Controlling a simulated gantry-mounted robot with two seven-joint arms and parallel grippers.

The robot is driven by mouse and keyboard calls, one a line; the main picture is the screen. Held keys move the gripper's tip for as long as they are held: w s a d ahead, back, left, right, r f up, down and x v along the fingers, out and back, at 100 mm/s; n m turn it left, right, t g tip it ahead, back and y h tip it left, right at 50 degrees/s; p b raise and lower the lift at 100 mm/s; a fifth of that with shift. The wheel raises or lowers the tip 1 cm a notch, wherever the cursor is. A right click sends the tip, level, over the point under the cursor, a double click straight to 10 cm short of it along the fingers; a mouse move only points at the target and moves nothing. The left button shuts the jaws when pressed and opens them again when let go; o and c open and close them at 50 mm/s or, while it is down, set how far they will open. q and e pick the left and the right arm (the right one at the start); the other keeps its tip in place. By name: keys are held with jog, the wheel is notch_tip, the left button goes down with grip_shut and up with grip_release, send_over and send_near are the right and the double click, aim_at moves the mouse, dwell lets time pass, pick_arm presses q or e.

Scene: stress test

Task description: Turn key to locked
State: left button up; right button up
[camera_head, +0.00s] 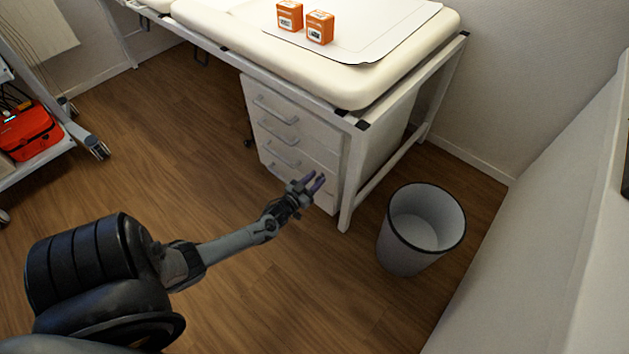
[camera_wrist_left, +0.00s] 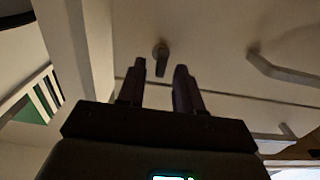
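The key (camera_wrist_left: 161,60), a small dark grey piece, sticks out from the pale drawer front of the cabinet (camera_head: 290,115). In the left wrist view it shows just past my left fingertips, in line with the gap between them. I cannot tell whether either finger touches it. My left gripper (camera_head: 312,183) is at the lower right of the cabinet front; in the left wrist view (camera_wrist_left: 160,75) its two fingers are apart with nothing held between them. In the head view the key cannot be made out behind the gripper. My right gripper is not in view.
A drawer handle (camera_wrist_left: 285,70) is beside the key. The padded table (camera_head: 330,75) stands over the cabinet, and its white leg (camera_head: 352,180) is close to my left gripper. A waste bin (camera_head: 398,252) stands to the right. The wooden floor is clear around my arm.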

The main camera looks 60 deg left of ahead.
pick_arm(q)
jog(key=shift+d, duration=0.1)
grip_shut()
jog(key=m+p, duration=0.1)
jog(key=m, duration=0.1)
jog(key=shift+d+m, duration=0.1)
jog(key=shift+m, duration=0.3)
jog(key=m, duration=0.2)
jog(key=m+p, duration=0.1)
jog(key=m, duration=0.1)
jog(key=shift+w+d+f, duration=0.1)
jog(key=shift+w+d, duration=0.05)
jog(key=shift+d, duration=0.05)
jog(key=m, duration=0.5)
jog(key=shift+d+f+m, duration=0.15)
jog(key=shift+f+m, duration=0.1)
jog(key=shift+m, duration=0.15)
jog(key=m, duration=0.5)
jog(key=shift+f, duration=0.25)
jog(key=shift+m, duration=0.3)
